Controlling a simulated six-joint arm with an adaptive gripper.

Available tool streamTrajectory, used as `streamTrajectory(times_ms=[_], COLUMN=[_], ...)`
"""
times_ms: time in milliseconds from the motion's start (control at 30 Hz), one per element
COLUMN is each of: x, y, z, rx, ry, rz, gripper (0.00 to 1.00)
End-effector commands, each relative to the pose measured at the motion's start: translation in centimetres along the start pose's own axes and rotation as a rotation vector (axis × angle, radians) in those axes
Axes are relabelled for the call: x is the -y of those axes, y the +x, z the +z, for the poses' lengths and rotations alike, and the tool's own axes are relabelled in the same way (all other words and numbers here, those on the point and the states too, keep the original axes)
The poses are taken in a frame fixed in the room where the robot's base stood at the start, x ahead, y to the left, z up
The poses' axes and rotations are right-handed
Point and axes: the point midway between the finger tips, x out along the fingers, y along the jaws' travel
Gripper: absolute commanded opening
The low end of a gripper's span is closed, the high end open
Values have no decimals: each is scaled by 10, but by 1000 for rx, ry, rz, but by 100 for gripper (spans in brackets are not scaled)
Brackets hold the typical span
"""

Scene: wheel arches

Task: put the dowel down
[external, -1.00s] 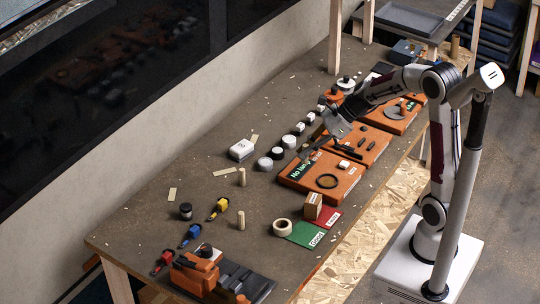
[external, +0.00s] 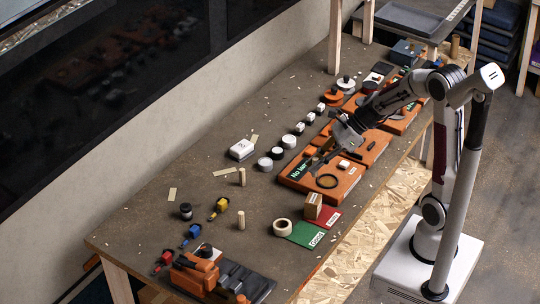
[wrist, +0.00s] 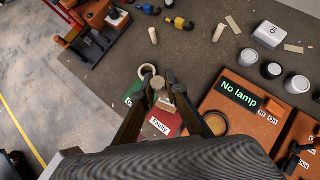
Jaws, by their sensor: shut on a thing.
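My gripper (wrist: 159,80) is shut on a pale wooden dowel (wrist: 158,85), whose round end shows between the dark fingertips in the wrist view. In the external view my gripper (external: 320,164) is over the near orange "No lamp" board (external: 345,190), pointing down and to the left. The held dowel is too small or hidden to make out there. Two other dowels stand on the table to the left, one farther (external: 242,177) and one nearer (external: 241,221). In the wrist view they are above the fingers, apart from them (wrist: 153,36).
A wooden block (external: 313,205) stands by the red card (external: 328,217). A green card (external: 305,235) and a tape roll (external: 282,228) lie nearby. Round pucks (external: 277,153) line the boards' left side. Bare table lies around the standing dowels.

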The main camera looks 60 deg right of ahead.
Motion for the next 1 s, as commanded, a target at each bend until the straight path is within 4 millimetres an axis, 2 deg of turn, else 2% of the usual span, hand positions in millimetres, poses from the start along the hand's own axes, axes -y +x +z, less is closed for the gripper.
streamTrajectory(times_ms=[400,1000], x=[-1,-1], y=[33,40], z=[-33,-41], rx=[-1,-1], ry=[3,2], rz=[3,2], gripper=[2,2])
